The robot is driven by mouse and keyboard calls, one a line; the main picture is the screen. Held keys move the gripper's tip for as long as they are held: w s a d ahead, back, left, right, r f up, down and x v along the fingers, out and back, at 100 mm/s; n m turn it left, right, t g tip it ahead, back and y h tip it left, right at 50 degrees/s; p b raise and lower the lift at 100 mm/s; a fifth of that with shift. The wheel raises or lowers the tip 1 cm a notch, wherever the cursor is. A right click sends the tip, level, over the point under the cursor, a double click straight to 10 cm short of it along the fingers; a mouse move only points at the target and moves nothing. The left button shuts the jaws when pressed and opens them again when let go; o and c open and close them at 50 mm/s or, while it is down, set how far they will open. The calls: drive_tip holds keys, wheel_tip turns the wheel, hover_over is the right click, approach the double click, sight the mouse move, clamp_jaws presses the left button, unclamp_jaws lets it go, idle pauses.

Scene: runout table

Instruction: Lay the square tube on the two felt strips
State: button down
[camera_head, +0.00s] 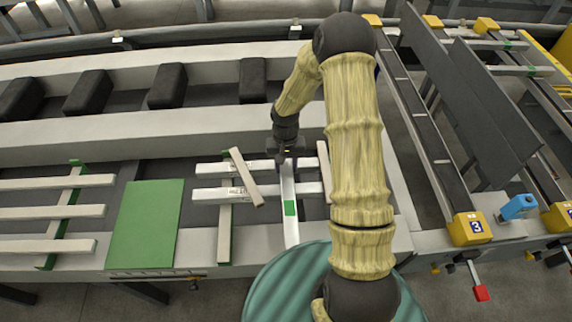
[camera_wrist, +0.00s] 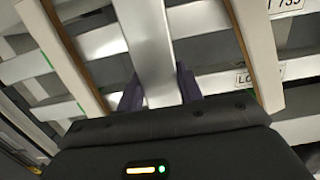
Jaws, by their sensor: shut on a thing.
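My gripper (camera_head: 285,155) is shut on a long pale square tube (camera_head: 290,228) with a green patch. The tube runs toward the front table edge, across two labelled white bars (camera_head: 210,194); I cannot tell whether it touches them. In the wrist view the tube (camera_wrist: 150,40) passes between my purple fingers (camera_wrist: 160,92). Another green strip (camera_head: 48,258) lies at far left under several white bars. Which strips are the felt ones is unclear.
Two beige slats, one slanted (camera_head: 247,178) and one near my arm (camera_head: 324,170), flank the tube; the slanted one lies over the white bars. A green mat (camera_head: 147,222) lies to the left. Dark blocks (camera_head: 167,85) stand behind. A yellow block marked 3 (camera_head: 467,229) is at right.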

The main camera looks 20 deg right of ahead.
drive_tip(key=shift+f, duration=0.3)
idle(0.4)
drive_tip(key=c, duration=0.8)
unclamp_jaws()
drive_tip(key=shift+c, duration=0.2)
wheel_tip(320, 180, up, 17)
drive_tip(key=w+b, duration=0.2)
drive_tip(key=shift+d+r+b, duration=0.15)
drive_tip(key=shift+d+b, duration=0.05)
drive_tip(key=shift+b, duration=0.1)
